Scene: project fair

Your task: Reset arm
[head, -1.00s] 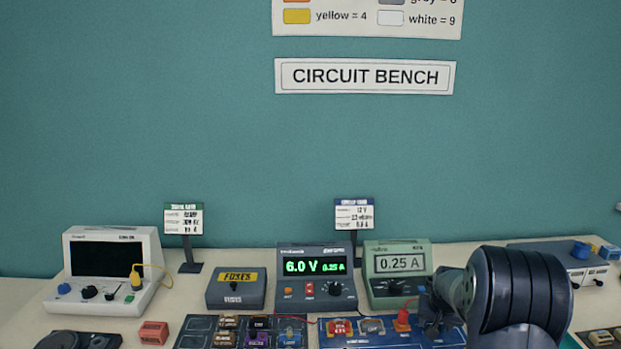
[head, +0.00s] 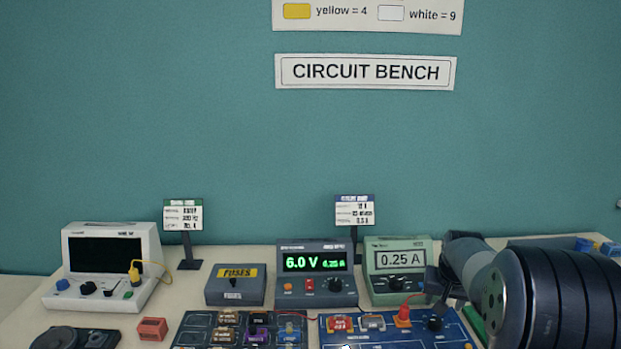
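My arm reaches in from the right edge, its large dark joint covering the lower right corner. The dark end of it, my gripper (head: 441,279), shows just right of the green meter (head: 396,285), which reads 0.25 A. Its fingers are too small and covered to tell open from shut, and I see nothing held. The power supply (head: 316,285) reads 6.0 V. Below it are a dark component board (head: 196,322) and a blue board (head: 372,341) with a red part, a grey part, an orange plug (head: 403,316) and a black knob (head: 436,324).
An oscilloscope (head: 108,264) with a yellow probe, a fuse box (head: 236,285) and a red block (head: 152,329) stand on the left. Two small sign stands (head: 184,216) (head: 355,211) rise at the back. A teal wall closes the bench. My arm hides much of the right side.

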